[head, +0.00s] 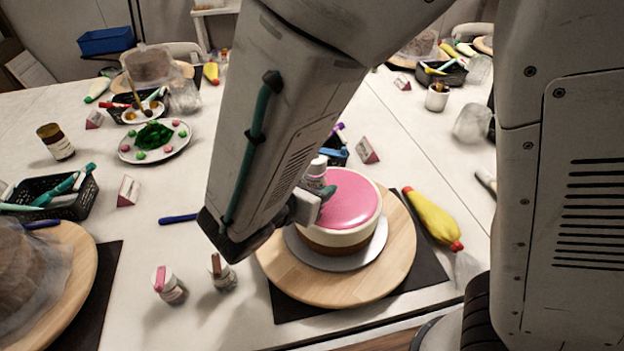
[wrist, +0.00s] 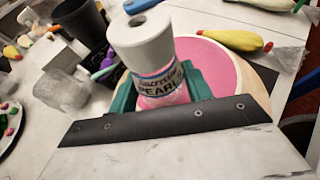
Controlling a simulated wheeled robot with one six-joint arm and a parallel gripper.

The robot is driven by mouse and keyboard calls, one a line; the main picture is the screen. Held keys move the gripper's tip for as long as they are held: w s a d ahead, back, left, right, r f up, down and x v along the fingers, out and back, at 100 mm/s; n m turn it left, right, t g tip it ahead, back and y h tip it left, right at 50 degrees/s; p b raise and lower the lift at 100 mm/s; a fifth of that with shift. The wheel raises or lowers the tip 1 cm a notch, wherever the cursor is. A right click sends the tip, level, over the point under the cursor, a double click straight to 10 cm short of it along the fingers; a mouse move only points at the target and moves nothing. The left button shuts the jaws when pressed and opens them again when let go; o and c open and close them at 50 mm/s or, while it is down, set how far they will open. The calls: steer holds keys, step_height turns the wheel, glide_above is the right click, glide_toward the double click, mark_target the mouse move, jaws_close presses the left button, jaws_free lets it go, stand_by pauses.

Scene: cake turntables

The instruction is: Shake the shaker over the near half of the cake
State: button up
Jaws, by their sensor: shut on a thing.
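The shaker (wrist: 150,50) has a white cap with a dark hole, a "PEARLS" label and pink contents. My gripper (wrist: 160,92) is shut around its lower body with green finger pads on both sides. In the head view the shaker (head: 317,170) looks roughly upright, cap up, over the left part of the cake. The cake (head: 352,207) has a smooth pink top, a cream side and a brown base. It sits on a silver board on a round wooden turntable (head: 395,270). My arm and gripper hide the cake's left edge. No sprinkles show on the visible pink top.
Two small bottles (head: 170,286) (head: 222,273) stand on the table left of the turntable. A yellow piping bag (head: 433,220) lies to the right. A blue pen (head: 178,218), a plate of sweets (head: 154,140) and a black basket (head: 55,197) are further left.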

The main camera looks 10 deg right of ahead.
steer(key=g+y, duration=0.1)
steer(key=s+a+g+y, duration=0.1)
steer(key=g, duration=0.1)
steer(key=shift+s, duration=0.2)
steer(key=g+y, duration=0.1)
steer(key=s+g+y, duration=0.1)
steer(key=s+a+n+g, duration=0.1)
steer(key=shift+a+f+g+y, duration=0.1)
steer(key=shift+f+g+y, duration=0.2)
steer(key=shift+y, duration=0.1)
steer(key=r+g+y, duration=0.1)
steer(key=g+y, duration=0.1)
steer(key=g, duration=0.2)
steer(key=s+r+n+g+y, duration=0.1)
steer(key=r+g+y, duration=0.1)
steer(key=g+y, duration=0.1)
steer(key=a+r+g+y, duration=0.1)
steer(key=g+y, duration=0.1)
steer(key=g, duration=0.3)
steer(key=shift+s+r+n+g+y, duration=0.25)
steer(key=shift+s+n+g+y, duration=0.05)
steer(key=shift+n+y, duration=0.1)
steer(key=shift+w+d+r+g+y, duration=0.15)
steer(key=shift+r+g+y, duration=0.15)
steer(key=shift+g, duration=0.2)
